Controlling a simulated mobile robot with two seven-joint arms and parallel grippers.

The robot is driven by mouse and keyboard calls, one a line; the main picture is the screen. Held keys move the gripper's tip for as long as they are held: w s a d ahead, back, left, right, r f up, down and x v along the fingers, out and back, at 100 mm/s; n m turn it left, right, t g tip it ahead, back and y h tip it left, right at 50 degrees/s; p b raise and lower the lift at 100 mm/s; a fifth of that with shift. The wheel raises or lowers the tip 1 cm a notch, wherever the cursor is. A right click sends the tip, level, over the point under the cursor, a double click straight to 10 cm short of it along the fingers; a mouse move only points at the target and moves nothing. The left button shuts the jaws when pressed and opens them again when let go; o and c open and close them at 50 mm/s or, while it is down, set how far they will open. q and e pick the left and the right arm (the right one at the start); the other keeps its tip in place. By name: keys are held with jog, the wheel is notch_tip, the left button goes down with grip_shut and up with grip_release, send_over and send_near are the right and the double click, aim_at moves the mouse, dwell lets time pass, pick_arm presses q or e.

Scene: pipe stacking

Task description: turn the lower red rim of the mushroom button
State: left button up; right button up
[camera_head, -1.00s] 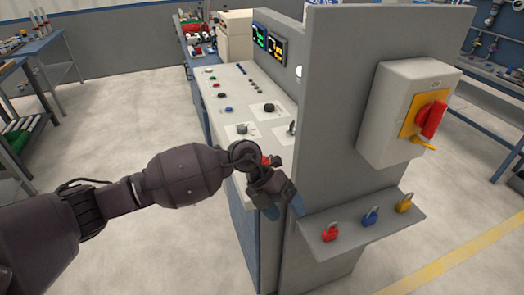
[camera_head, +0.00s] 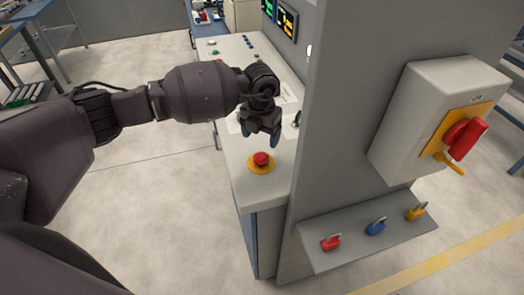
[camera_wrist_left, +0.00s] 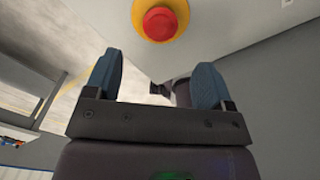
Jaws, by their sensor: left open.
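The red mushroom button (camera_head: 261,159) sits on a yellow round base at the near end of the console's light top panel. It also shows in the left wrist view (camera_wrist_left: 160,22), at the top, beyond the fingertips. My left gripper (camera_head: 260,141) is above the panel, just behind the button in the head view, and points down. Its two blue-grey fingers (camera_wrist_left: 157,75) are apart with nothing between them. The gripper does not appear to touch the button. The button's lower rim is too small to make out clearly. My right gripper is not in view.
A tall grey panel (camera_head: 345,120) stands right of the button, close to my left gripper. It carries a switch box (camera_head: 415,110) and a shelf (camera_head: 350,243) with red, blue and yellow padlocks. My left forearm covers part of the console. Open floor lies left of the console.

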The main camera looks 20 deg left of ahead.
aim_at(261, 155)
pick_arm(q)
notch_tip(261, 155, down, 8)
jog(key=shift+f+p, duration=0.1)
jog(key=shift+p, duration=0.25)
